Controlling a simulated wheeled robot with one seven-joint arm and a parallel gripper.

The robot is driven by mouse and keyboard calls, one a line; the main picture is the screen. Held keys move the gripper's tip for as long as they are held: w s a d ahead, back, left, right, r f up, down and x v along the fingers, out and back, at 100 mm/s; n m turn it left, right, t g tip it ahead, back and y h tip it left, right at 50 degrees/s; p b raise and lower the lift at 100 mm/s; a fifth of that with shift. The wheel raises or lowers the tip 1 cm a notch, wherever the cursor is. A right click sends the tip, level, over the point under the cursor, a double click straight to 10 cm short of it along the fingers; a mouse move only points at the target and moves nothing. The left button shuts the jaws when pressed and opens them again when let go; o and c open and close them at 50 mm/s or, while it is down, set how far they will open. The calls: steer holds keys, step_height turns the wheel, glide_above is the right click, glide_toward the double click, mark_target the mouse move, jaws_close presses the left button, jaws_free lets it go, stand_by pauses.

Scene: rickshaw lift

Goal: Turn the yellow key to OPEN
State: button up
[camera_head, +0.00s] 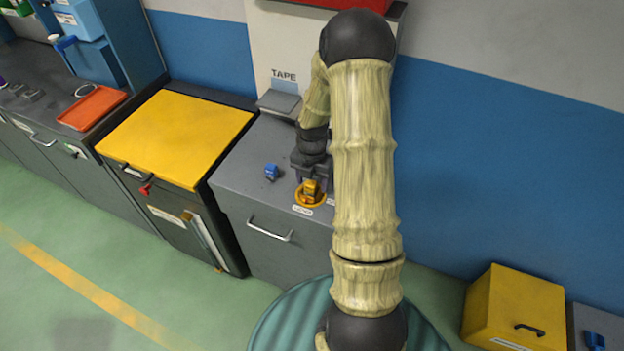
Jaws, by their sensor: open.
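The yellow key (311,187) stands in a round yellow-orange base on top of the grey cabinet (238,172), near its front edge. A small white label lies just in front of it; its lettering is too small to read. My gripper (308,176) points down right behind the key, open. Its fingertips are partly hidden, and I cannot tell whether they touch the key. My arm covers the cabinet's right side and anything there.
A small blue item (271,172) sits left of the key. A grey block (280,103) stands at the back under the word TAPE. A yellow-topped cabinet (175,137) adjoins at left, with an orange tray (92,107) beyond. A yellow box (513,306) stands at lower right.

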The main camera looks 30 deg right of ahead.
steer(key=c, duration=1.1)
steer(key=shift+o, duration=0.2)
steer(key=shift+a+r+n+p, duration=0.1)
steer(key=shift+r+n+p, duration=0.1)
steer(key=shift+n+p, duration=1.15)
steer(key=shift+w+f+n, duration=0.1)
steer(key=shift+f+n, duration=0.05)
steer(key=shift+n, duration=0.3)
